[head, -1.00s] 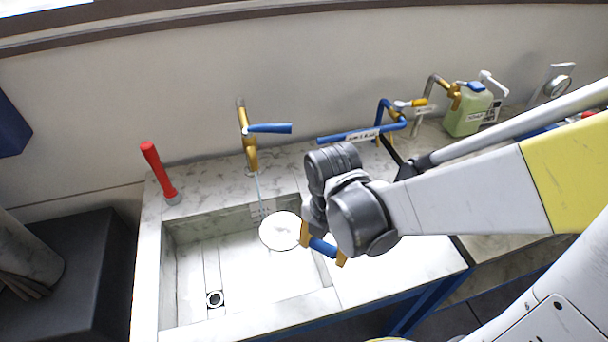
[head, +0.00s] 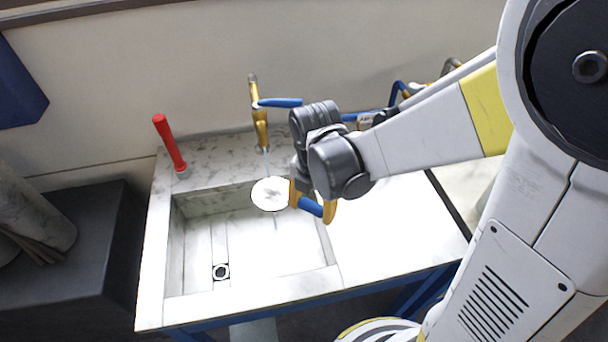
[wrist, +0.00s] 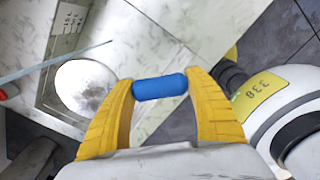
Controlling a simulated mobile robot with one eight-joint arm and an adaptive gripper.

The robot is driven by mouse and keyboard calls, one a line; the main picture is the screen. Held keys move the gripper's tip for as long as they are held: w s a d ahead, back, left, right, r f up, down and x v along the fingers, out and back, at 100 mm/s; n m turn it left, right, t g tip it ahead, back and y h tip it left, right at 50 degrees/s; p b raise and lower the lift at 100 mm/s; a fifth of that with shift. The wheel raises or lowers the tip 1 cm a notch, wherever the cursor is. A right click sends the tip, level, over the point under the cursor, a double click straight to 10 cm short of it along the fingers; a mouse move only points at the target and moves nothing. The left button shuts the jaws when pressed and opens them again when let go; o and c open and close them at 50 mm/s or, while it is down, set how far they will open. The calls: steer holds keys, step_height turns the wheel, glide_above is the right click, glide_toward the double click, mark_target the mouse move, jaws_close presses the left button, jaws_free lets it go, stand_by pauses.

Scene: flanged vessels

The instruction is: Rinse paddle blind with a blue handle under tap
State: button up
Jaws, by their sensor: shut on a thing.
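The paddle blind is a round white disc (head: 270,194) with a blue handle (head: 311,206). My gripper (head: 314,205) is shut on the blue handle and holds the disc over the sink basin (head: 250,250). In the wrist view the blue handle (wrist: 160,87) lies between my yellow fingers, with the disc (wrist: 84,86) to its left. The tap (head: 259,115) has a brass body and a blue lever (head: 280,102). A thin stream of water comes down from its spout onto or near the far part of the disc; the exact contact is hard to tell.
A red upright handle (head: 169,142) stands at the sink's back left corner. A drain (head: 221,271) is in the basin floor. A bare white counter (head: 390,230) lies to the right of the basin. A dark block (head: 70,240) stands left of the sink.

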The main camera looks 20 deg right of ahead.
steer(key=w+f+b, duration=0.1)
steer(key=w, duration=0.6)
steer(key=shift+w+a+f+b, duration=0.25)
steer(key=shift+b, duration=0.15)
steer(key=shift+d, duration=0.1)
stand_by(0.4)
steer(key=shift+d, duration=0.5)
steer(key=shift+a, duration=0.15)
steer(key=shift+a, duration=0.45)
steer(key=shift+d, duration=0.1)
steer(key=shift+d, duration=0.5)
